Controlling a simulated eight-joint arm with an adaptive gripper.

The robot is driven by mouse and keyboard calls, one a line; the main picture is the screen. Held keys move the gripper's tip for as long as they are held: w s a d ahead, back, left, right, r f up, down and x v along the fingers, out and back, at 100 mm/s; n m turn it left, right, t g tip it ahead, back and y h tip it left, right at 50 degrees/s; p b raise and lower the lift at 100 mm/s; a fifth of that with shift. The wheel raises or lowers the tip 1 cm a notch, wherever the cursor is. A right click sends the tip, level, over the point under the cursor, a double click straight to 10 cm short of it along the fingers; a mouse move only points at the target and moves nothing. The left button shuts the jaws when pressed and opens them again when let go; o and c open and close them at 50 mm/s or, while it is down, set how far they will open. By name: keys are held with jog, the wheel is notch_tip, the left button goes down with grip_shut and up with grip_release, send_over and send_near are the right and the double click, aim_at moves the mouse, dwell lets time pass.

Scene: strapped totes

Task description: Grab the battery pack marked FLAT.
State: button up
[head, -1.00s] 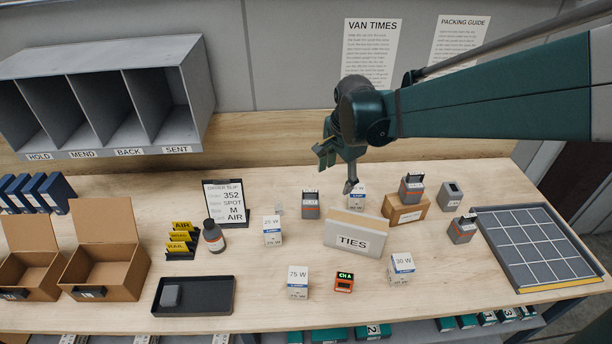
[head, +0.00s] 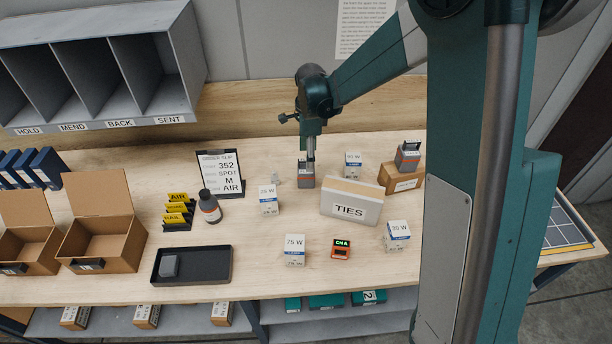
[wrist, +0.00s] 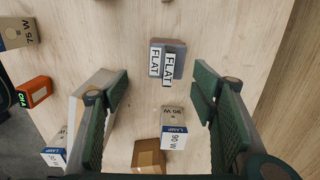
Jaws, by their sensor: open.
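The battery pack marked FLAT (wrist: 167,60) lies in the upper middle of the wrist view, its label showing twice. In the head view it is the grey pack with an orange band (head: 306,180), standing on the table left of the TIES box. My gripper (head: 308,158) is just above it there and hides part of its top. In the wrist view my gripper (wrist: 160,88) is open, its two fingers wide apart with nothing between them, and the pack shows beyond the fingertips. Another battery pack (head: 408,155) stands on a brown carton (head: 400,182); I cannot read its label.
The TIES box (head: 350,207) is right of the pack. A 90 W lamp box (head: 352,165) and a 25 W lamp box (head: 268,201) flank it.

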jog(key=shift+w+a+f+m, duration=0.15)
jog(key=shift+w+a+f, duration=0.1)
jog(key=shift+f, duration=0.3)
jog(key=shift+w+a+f+m, duration=0.15)
jog(key=shift+w+f, duration=0.05)
jog(key=shift+f, duration=0.3)
jog(key=shift+f, duration=1.3)
jog(key=shift+f, duration=0.15)
jog(key=shift+w+f, duration=0.15)
jog(key=shift+f, duration=1.1)
jog(key=shift+w+f, duration=0.1)
jog(key=shift+f, duration=1.1)
jog(key=shift+c, duration=0.3)
jog(key=c, duration=1.4)
